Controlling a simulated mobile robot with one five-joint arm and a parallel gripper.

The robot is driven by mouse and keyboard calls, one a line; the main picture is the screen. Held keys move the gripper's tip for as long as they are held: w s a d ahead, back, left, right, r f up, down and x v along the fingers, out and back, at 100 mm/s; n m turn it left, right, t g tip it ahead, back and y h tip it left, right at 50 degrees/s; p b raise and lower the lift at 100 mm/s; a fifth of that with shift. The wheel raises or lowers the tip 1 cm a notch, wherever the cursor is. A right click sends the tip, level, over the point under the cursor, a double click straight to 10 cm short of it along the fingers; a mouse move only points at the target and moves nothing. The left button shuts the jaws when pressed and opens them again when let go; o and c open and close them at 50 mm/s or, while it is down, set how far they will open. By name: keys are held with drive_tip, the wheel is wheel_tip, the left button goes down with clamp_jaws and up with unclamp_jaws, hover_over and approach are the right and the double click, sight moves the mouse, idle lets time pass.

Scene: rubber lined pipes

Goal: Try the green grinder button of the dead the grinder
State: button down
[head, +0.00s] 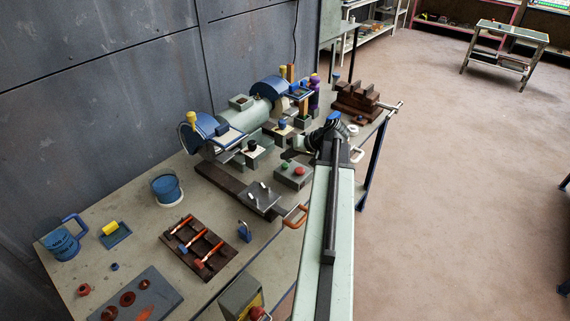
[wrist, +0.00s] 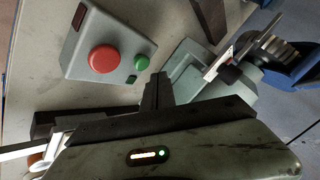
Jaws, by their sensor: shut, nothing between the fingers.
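The grey switch box (head: 293,175) sits on the bench in front of the bench grinder (head: 245,118). It carries a green button (head: 299,170) and a red button (head: 285,166). In the wrist view the box (wrist: 85,64) is close, with the large red button (wrist: 104,59) left of the smaller green button (wrist: 142,62). A dark red window on the box looks unlit. My gripper (wrist: 157,78) is shut and empty, its tips just below and right of the green button in the picture. I cannot tell whether they touch the box. In the head view my arm partly hides the gripper.
A dark brown block stack (head: 357,103) stands at the bench's far end. A metal plate with pegs (head: 262,198) and a tool tray (head: 198,246) lie nearer. Open floor (head: 460,180) is at right.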

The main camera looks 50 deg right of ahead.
sight(287, 166)
drive_tip(key=shift+r+p, duration=1.7)
drive_tip(key=shift+r, duration=0.4)
